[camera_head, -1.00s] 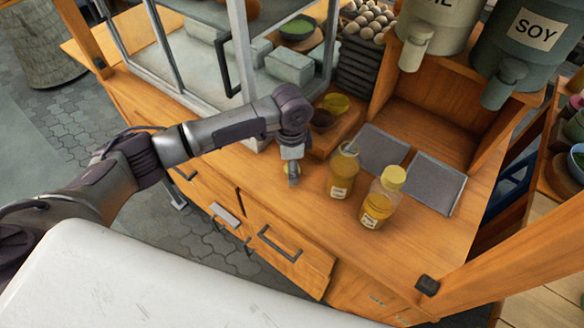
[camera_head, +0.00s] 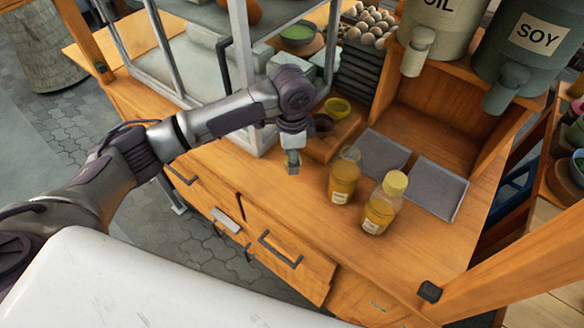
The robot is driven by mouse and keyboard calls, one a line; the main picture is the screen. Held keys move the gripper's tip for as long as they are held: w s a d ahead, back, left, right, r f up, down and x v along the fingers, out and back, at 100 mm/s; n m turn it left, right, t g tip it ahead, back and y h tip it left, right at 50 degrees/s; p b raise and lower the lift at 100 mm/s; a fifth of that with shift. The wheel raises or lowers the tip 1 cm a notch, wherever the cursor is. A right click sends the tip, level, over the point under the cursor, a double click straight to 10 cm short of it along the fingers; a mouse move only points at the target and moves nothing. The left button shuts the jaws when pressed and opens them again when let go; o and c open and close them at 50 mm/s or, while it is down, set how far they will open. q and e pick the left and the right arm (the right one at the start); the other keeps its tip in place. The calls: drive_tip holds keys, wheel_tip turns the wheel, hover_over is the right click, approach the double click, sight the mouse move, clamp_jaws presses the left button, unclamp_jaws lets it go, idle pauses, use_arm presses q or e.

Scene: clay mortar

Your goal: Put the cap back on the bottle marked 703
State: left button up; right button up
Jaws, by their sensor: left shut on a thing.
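An open amber bottle (camera_head: 344,177) with a pale label stands upright on the wooden counter, with no cap on its mouth. To its right stands a similar bottle (camera_head: 380,209) with a yellow cap (camera_head: 395,182) on it. The label writing is too small to read. My left gripper (camera_head: 293,168) points down just left of the open bottle, apart from it and above the counter. It is shut on the bottle's cap, which its fingers almost wholly hide. My right gripper is not in view.
Behind the bottles lie two grey trays (camera_head: 437,189). A wooden holder (camera_head: 325,142) with a yellow bowl (camera_head: 338,107) stands just behind my gripper. A glass case is to the left, and big dispensers (camera_head: 525,50) hang at the back right. The counter's front is clear.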

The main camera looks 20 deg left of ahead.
use_arm(q)
wheel_tip(320, 180, up, 4)
drive_tip(key=shift+r, duration=0.25)
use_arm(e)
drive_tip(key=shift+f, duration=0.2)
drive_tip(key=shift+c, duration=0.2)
